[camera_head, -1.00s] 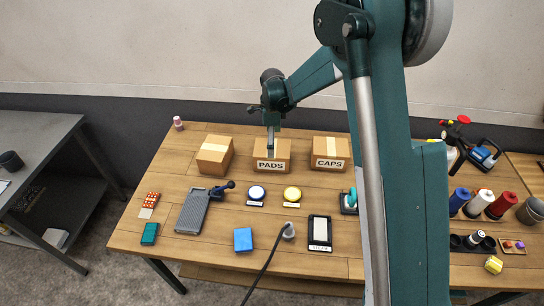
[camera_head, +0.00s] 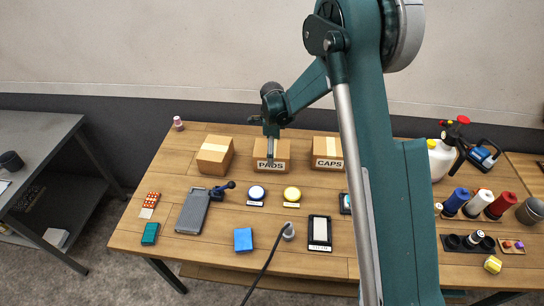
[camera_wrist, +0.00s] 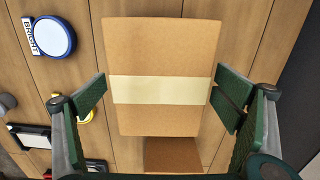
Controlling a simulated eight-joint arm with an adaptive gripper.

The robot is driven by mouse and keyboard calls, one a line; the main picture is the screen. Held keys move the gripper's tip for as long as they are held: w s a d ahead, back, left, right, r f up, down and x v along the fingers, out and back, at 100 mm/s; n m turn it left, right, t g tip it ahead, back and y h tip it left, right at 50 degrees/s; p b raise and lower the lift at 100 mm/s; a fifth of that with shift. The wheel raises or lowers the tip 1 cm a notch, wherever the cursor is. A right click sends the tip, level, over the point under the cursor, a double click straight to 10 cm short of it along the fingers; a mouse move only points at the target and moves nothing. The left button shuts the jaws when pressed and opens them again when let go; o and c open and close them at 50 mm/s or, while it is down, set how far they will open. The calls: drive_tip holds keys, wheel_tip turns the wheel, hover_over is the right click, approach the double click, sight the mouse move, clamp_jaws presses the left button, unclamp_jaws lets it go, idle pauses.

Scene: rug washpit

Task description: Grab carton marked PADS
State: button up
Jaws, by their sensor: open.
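The carton marked PADS (camera_head: 281,152) is a brown box with a pale tape strip, standing upright near the back of the wooden table. My gripper (camera_head: 270,150) is directly above and partly in front of it in the head view, hiding part of its top. In the wrist view a brown taped carton top (camera_wrist: 160,50) fills the middle, between the two green fingers of my open gripper (camera_wrist: 165,105). The fingers stand at either side of it. I cannot tell how far down its sides they reach.
The carton marked CAPS (camera_head: 328,152) stands close to the right, and an unmarked taped carton (camera_head: 214,155) to the left. A blue button (camera_head: 256,192) and a yellow button (camera_head: 292,193) lie in front. A dark cable crosses the front of the table.

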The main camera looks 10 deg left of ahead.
drive_tip(key=c, duration=1.2)
drive_tip(key=shift+o, duration=0.2)
drive_tip(key=shift+r, duration=0.15)
drive_tip(key=shift+r, duration=4.85)
